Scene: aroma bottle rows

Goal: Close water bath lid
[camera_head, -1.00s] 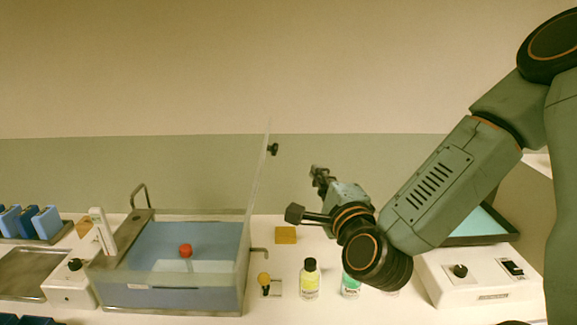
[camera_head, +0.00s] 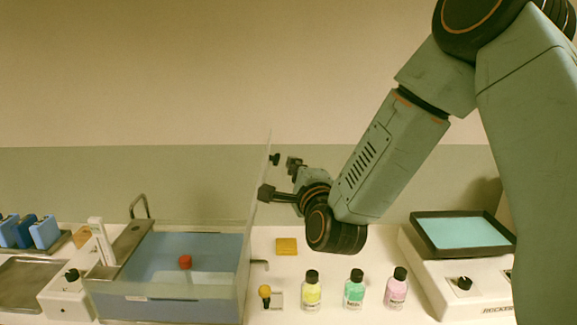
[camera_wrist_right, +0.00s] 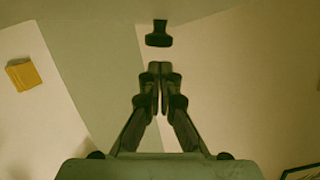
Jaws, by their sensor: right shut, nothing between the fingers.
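The water bath (camera_head: 165,306) stands at the left with blue water inside. Its clear lid (camera_head: 259,180) is open, standing nearly upright at the bath's right side. A black knob (camera_head: 275,158) sticks out from the lid's right face near the top. My right gripper (camera_head: 292,163) is shut and empty, just right of the knob and apart from it. In the right wrist view the closed fingertips (camera_wrist_right: 160,68) point at the knob (camera_wrist_right: 159,36), with a small gap between. My left gripper is not in view.
A red float (camera_head: 185,262) sits in the bath. Yellow, green (camera_head: 354,290) and pink bottles stand in a row at the front. A yellow block (camera_head: 287,246) lies behind them. A white device with a teal top (camera_head: 463,232) stands at the right.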

